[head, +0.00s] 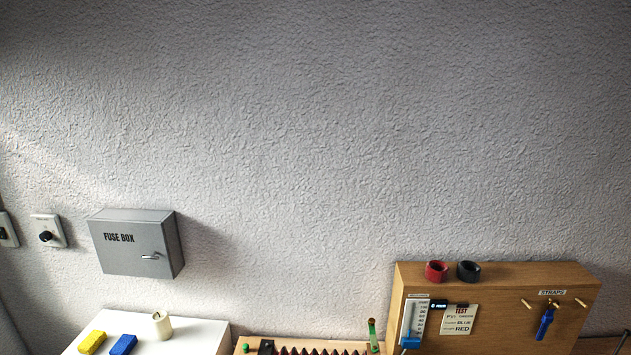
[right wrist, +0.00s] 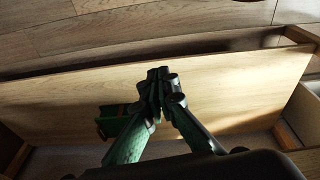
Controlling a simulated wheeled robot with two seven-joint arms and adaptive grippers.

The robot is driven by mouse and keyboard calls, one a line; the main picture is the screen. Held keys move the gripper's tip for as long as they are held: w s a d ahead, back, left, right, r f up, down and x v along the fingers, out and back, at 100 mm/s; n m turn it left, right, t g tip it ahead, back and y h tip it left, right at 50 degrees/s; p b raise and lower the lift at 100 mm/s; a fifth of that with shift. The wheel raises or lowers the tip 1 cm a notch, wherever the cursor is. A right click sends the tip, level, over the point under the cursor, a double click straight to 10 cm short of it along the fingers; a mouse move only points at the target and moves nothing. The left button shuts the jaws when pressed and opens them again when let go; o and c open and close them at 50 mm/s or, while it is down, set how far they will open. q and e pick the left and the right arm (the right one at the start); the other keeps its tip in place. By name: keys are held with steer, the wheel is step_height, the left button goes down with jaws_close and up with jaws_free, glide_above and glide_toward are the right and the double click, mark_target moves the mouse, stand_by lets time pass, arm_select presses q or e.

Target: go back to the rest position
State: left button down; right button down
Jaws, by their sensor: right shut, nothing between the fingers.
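My right gripper (right wrist: 160,88) shows in the right wrist view with its dark and green fingers together at the tips. It is shut and nothing shows between the fingers. It hangs over a light wooden board (right wrist: 230,85), and I cannot tell whether it touches it. A green and dark block-like part (right wrist: 112,122) shows just left of the fingers, partly hidden by them. Neither gripper shows in the head view, and my left gripper is in no view.
A wooden panel (head: 490,285) stands at the right with red (head: 437,271) and black (head: 468,271) rings on top and a blue strap (head: 545,322). A white surface (head: 190,330) holds yellow (head: 92,342) and blue (head: 123,345) blocks. A grey fuse box (head: 137,243) hangs on the wall.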

steer(key=s+f+g+b, duration=0.1)
steer(key=s+f+b, duration=0.3)
steer(key=s+f, duration=1.4)
step_height(320, 180, down, 3)
steer(key=shift+s+r+n, duration=0.1)
steer(key=shift+s+n, duration=0.2)
steer(key=shift+s, duration=0.05)
